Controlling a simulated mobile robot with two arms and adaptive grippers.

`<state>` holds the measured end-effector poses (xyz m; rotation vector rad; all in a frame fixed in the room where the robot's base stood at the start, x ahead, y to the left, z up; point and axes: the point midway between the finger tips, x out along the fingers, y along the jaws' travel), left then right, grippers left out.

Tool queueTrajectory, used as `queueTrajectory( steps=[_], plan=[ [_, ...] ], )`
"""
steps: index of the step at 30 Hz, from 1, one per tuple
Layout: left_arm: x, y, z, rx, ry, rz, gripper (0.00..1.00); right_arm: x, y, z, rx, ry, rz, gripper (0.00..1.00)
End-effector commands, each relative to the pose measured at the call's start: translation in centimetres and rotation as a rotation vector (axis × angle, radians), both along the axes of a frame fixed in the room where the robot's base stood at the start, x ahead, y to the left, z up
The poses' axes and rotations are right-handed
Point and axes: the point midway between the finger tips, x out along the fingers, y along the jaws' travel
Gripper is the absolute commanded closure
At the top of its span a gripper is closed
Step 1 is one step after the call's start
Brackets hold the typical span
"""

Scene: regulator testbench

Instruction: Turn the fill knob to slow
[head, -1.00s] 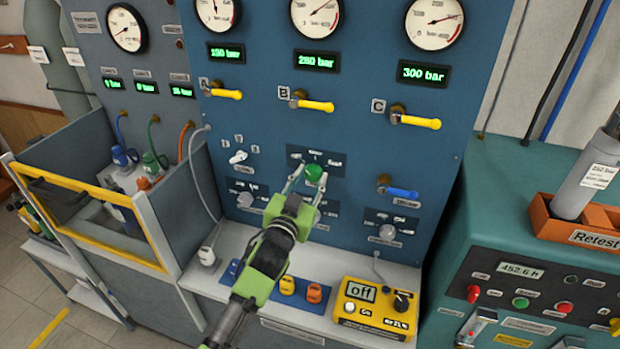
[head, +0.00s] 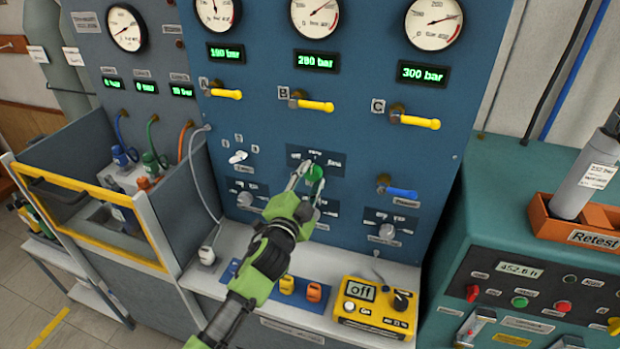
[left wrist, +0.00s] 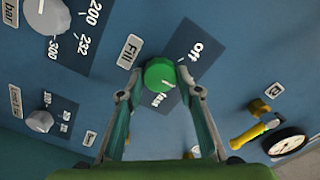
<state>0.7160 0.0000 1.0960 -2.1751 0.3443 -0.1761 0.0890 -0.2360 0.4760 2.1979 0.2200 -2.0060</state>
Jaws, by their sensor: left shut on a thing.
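The green fill knob (head: 317,173) sits on a dark label plate (head: 296,153) in the middle of the blue panel. In the left wrist view the knob (left wrist: 160,73) is beside the word "Fill", and its plate (left wrist: 194,48) reads "off" at one end. Another word is partly hidden near the fingers. Which mark the knob points to I cannot tell. My left gripper (head: 309,182) reaches in from below, shut on the knob, with one finger on each side; the wrist view shows both fingers (left wrist: 159,91). My right gripper is not in view.
Grey knobs (head: 245,198) (head: 387,231) flank the fill knob below. A blue-handled valve (head: 400,192) is to its right, and yellow-handled valves (head: 314,104) are above. A yellow meter reading "off" (head: 375,308) stands on the ledge below.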

Motion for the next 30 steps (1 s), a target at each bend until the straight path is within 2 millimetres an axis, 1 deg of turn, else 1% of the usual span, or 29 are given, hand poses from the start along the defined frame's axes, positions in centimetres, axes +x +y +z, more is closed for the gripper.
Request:
queueTrajectory(
  steps=[6,18,19,20,21,30],
  plan=[
    [-0.02,-0.03,-0.07,0.034,-0.010,-0.001,0.89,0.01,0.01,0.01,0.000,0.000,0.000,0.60],
    [-0.03,-0.03,-0.09,0.037,-0.010,-0.001,0.89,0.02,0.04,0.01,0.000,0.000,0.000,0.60],
    [-0.03,-0.03,-0.09,0.037,-0.010,-0.001,0.60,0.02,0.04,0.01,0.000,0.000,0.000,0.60],
    [-0.03,-0.03,-0.09,0.037,-0.010,-0.001,0.52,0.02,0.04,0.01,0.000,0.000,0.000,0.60],
    [-0.03,-0.03,-0.09,0.036,-0.011,-0.001,0.51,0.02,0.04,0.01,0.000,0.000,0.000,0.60],
    [-0.05,0.00,-0.05,0.035,-0.011,-0.001,0.51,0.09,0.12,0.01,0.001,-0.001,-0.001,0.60]
  ],
)
